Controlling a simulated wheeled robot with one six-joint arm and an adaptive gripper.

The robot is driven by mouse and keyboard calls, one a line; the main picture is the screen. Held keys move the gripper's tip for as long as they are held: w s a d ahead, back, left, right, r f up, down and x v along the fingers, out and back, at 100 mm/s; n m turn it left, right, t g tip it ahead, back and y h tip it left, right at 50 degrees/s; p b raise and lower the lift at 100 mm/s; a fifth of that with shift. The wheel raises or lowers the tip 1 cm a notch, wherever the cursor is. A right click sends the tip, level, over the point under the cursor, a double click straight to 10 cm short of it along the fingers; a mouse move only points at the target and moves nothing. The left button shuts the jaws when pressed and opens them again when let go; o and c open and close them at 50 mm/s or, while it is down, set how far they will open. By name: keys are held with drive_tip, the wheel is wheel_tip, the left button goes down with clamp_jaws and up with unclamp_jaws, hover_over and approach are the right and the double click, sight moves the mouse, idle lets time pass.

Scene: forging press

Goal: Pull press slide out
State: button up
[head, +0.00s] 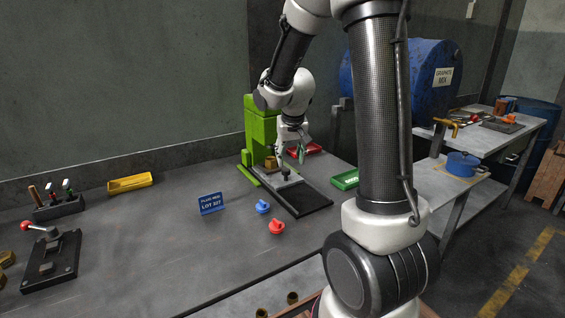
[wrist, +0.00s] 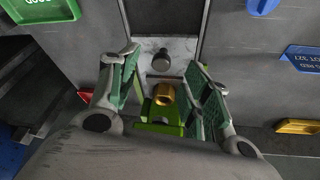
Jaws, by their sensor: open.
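The green press (head: 260,125) stands on the grey bench with a black base (head: 305,202) reaching out in front. The press slide (head: 277,183) is a light grey plate with a dark upright knob (head: 286,172). In the wrist view, the slide (wrist: 181,46) shows its knob (wrist: 162,60) near the middle. A brass cylinder (wrist: 164,94) sits by the green frame behind the knob. My gripper (head: 291,162) is open above the slide. In the wrist view, its green-padded fingers (wrist: 164,68) lie on either side of the knob, with no visible contact.
A blue plug (head: 262,206) and a red plug (head: 277,226) stand left of the base. A blue LOT sign (head: 211,203) is farther left. A green tray (head: 345,179) lies right, and a red tray (head: 305,149) lies behind. The bench between sign and yellow tray (head: 130,182) is clear.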

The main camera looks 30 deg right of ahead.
sight(286, 170)
drive_tip(key=shift+m+t, duration=0.4)
drive_tip(key=x, duration=0.4)
drive_tip(key=w+x, duration=0.1)
drive_tip(key=x, duration=0.2)
drive_tip(key=shift+w+f, duration=0.15)
drive_tip(key=shift+w, duration=0.05)
clamp_jaws()
